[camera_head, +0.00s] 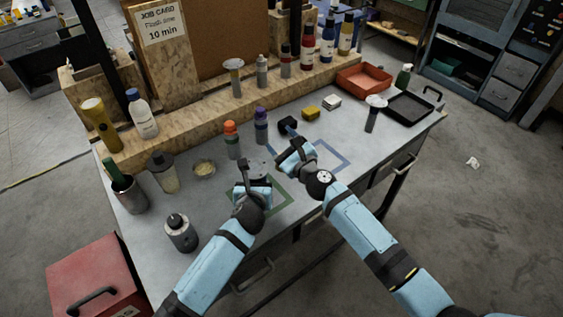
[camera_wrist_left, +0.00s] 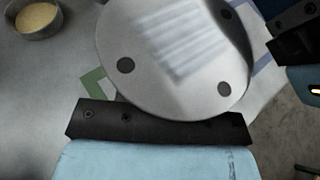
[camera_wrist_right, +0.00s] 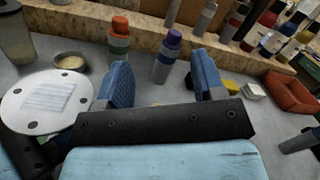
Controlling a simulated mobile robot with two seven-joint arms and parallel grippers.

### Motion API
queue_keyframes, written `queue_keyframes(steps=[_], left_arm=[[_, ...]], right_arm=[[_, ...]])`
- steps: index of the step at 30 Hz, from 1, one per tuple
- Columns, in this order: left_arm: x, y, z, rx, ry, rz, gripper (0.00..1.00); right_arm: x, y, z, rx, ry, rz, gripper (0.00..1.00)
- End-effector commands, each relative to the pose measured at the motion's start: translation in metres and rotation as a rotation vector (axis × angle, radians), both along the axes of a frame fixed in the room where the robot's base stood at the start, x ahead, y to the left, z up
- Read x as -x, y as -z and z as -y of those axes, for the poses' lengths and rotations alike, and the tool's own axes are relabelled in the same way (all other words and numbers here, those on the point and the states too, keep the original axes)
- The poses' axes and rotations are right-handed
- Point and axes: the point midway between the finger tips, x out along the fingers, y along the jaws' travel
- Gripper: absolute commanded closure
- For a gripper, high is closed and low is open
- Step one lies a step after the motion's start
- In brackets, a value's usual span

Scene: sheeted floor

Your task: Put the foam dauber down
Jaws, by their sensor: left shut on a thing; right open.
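I cannot tell for certain which item is the foam dauber. A mushroom-shaped tool with a pale round head and dark handle (camera_head: 372,119) stands upright at the right of the workbench. A similar wide-topped one (camera_head: 235,78) stands on the back ledge. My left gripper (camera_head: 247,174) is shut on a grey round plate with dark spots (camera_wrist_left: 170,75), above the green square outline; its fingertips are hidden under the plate. My right gripper (camera_head: 280,140) is open near the blue square outline. Its blue fingers spread with nothing visible between them in the right wrist view (camera_wrist_right: 158,82).
Orange-capped (camera_head: 232,140) and purple-capped (camera_head: 261,126) bottles stand behind the grippers, near a small black item (camera_head: 287,122). Yellow (camera_head: 311,112) and white blocks lie right of them. Red (camera_head: 364,78) and black trays sit at the right. Jars and a dish (camera_head: 204,167) are left.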

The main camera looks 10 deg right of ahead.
Motion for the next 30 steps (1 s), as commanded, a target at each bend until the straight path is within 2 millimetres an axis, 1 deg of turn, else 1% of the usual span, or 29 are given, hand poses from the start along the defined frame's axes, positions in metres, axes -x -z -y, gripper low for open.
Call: queue_keyframes(steps=[1, 3, 6, 9, 14, 17, 26, 30], left_arm=[[0.0, 0.0, 0.0, 0.0, 0.0, 0.0, 0.97], [0.0, 0.0, 0.0, 0.0, 0.0, 0.0, 0.97], [0.0, 0.0, 0.0, 0.0, 0.0, 0.0, 0.97], [0.0, 0.0, 0.0, 0.0, 0.0, 0.0, 0.97], [0.0, 0.0, 0.0, 0.0, 0.0, 0.0, 0.97], [0.0, 0.0, 0.0, 0.0, 0.0, 0.0, 0.97], [0.0, 0.0, 0.0, 0.0, 0.0, 0.001, 0.97], [0.0, 0.0, 0.0, 0.0, 0.0, 0.001, 0.97]], right_arm=[[0.007, 0.007, 0.006, -0.09, 0.045, -0.058, 0.37], [0.013, 0.015, 0.014, -0.204, 0.105, -0.132, 0.37], [0.02, 0.025, 0.021, -0.317, 0.166, -0.209, 0.37], [0.024, 0.032, 0.024, -0.376, 0.199, -0.25, 0.37], [0.025, 0.048, 0.025, -0.4, 0.213, -0.262, 0.37], [0.026, 0.064, 0.024, -0.397, 0.213, -0.269, 0.37], [0.025, 0.086, 0.026, -0.385, 0.208, -0.26, 0.37], [0.024, 0.107, 0.026, -0.38, 0.208, -0.261, 0.37]])
